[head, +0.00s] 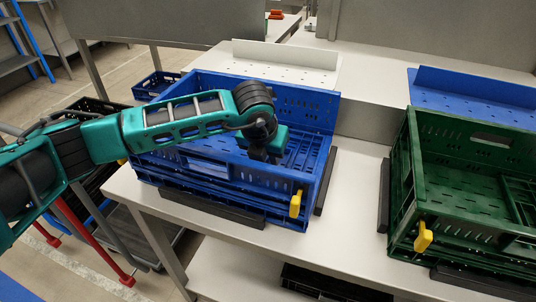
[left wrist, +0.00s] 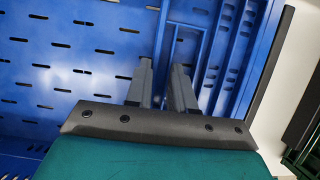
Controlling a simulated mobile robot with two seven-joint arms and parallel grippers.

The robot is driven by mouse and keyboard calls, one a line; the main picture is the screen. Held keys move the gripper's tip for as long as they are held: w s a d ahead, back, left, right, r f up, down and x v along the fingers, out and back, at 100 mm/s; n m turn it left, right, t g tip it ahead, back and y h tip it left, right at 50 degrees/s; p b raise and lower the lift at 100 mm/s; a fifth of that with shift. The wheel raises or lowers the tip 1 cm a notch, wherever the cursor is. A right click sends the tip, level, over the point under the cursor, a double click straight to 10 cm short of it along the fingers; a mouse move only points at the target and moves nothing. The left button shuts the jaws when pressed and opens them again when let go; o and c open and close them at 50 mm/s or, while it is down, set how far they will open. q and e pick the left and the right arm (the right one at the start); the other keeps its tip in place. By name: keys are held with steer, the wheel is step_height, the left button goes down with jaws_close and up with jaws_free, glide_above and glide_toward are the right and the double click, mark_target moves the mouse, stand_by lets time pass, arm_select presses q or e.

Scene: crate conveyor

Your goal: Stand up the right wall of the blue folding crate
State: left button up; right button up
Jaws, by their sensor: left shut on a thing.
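The blue folding crate (head: 236,193) stands on the pale table, with its slotted back wall (head: 312,103) upright. Its right wall (head: 306,150) is a slotted panel lying low inside the crate, folded inward at the right side. In the left wrist view the slotted right wall (left wrist: 232,45) has a framed inner edge. My left gripper (head: 266,158) reaches down into the crate from above. In the left wrist view my left gripper (left wrist: 163,72) is shut on that inner edge, with one finger on each side. The fingertips are partly hidden in the head view. My right gripper is not in view.
A yellow latch (head: 295,204) sits at the crate's front right corner. Dark rails (head: 326,181) border the crate at right and front. A green crate (head: 440,165) stands farther right, with clear table (head: 355,200) between. A blue panel (head: 475,98) lies behind it.

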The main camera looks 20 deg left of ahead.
arm_select(q)
jaws_close()
steer(key=shift+w, duration=0.1)
